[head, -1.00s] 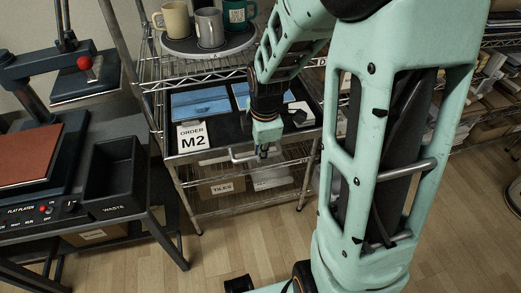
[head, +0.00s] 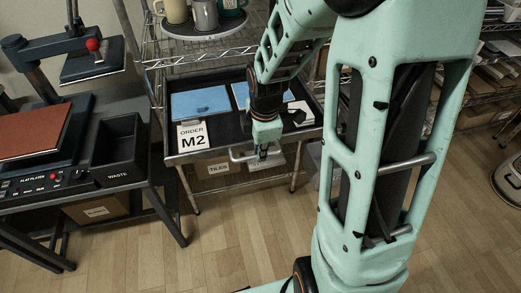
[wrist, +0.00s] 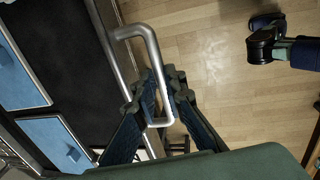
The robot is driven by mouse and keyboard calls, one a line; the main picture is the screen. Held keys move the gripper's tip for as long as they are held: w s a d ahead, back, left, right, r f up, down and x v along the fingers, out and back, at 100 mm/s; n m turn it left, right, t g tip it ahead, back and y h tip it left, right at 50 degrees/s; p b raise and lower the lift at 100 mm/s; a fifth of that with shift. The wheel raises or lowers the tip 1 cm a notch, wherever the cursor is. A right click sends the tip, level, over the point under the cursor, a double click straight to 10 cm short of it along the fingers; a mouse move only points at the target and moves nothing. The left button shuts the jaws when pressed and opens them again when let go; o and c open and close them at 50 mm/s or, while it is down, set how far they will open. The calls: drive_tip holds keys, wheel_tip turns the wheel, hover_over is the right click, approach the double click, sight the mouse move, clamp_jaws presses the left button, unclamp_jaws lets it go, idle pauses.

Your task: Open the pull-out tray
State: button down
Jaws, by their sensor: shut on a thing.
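The pull-out tray (head: 228,131) is a dark tray with a metal rim, in the wire rack, and sticks out in front of it. Its metal bar handle (head: 238,156) is on the front edge. My gripper (head: 264,152) is at the right part of the handle. In the wrist view, the fingers of my gripper (wrist: 158,84) are shut around the handle (wrist: 154,52), one on each side of the bar. The dark tray bed (wrist: 60,45) shows at the left there. My arm hides part of the tray's right side.
Mugs (head: 205,14) stand on a round plate above. A press bench with a waste bin (head: 118,150) is at the left. The wooden floor (head: 235,235) in front is clear.

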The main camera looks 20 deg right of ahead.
drive_tip(key=shift+s, duration=0.1)
idle(0.3)
drive_tip(key=c, duration=2)
unclamp_jaws()
drive_tip(key=shift+r, duration=0.1)
drive_tip(key=r, duration=0.4)
drive_tip(key=s+r, duration=0.1)
drive_tip(key=r, duration=0.2)
drive_tip(key=s+r, duration=0.1)
drive_tip(key=r, duration=0.3)
drive_tip(key=shift+s+r, duration=0.1)
drive_tip(key=shift+r, duration=0.25)
